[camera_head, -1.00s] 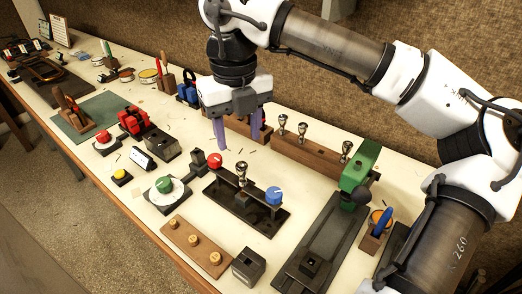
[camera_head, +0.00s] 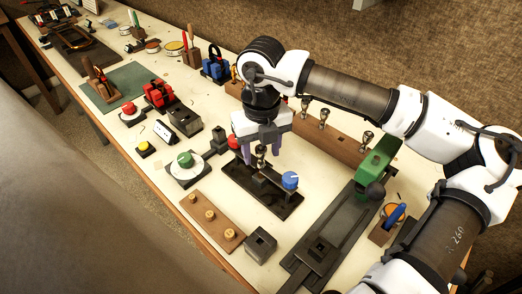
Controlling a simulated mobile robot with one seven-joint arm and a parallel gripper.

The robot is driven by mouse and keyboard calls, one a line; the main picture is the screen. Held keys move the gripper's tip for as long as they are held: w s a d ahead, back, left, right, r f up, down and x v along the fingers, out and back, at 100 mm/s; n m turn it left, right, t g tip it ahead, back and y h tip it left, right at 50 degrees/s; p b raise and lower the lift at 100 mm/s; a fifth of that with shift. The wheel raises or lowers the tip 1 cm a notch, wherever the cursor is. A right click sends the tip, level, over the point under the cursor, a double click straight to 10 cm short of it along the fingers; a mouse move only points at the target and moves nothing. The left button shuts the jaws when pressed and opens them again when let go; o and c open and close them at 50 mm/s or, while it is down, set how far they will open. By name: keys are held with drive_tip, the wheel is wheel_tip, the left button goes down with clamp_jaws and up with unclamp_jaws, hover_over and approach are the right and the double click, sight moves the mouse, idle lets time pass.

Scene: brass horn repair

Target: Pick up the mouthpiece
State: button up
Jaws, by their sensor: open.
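A silver mouthpiece (camera_head: 261,155) stands upright in a dark fixture (camera_head: 240,182) that has a red knob and a blue knob (camera_head: 290,180). My gripper (camera_head: 262,151) points down over the fixture with its purple fingers open and apart. In the picture the mouthpiece shows between the fingers; I cannot tell if they touch it. Other silver cup-shaped mouthpieces stand in a long wooden rack (camera_head: 343,145) behind, including one at its right end (camera_head: 366,139).
A wooden board with brass pegs (camera_head: 211,217) and a dark block (camera_head: 260,243) lie in front. A dial with a green knob (camera_head: 185,162) stands left. A grey surface (camera_head: 90,200) fills the lower left.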

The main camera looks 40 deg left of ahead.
drive_tip(key=shift+a+f, duration=0.1)
drive_tip(key=shift+f, duration=1.25)
clamp_jaws()
drive_tip(key=shift+r, duration=0.15)
wheel_tip(320, 180, up, 20)
drive_tip(key=b, duration=0.3)
wheel_tip(320, 180, up, 3)
drive_tip(key=shift+r+p, duration=0.1)
drive_tip(key=shift+p, duration=1.15)
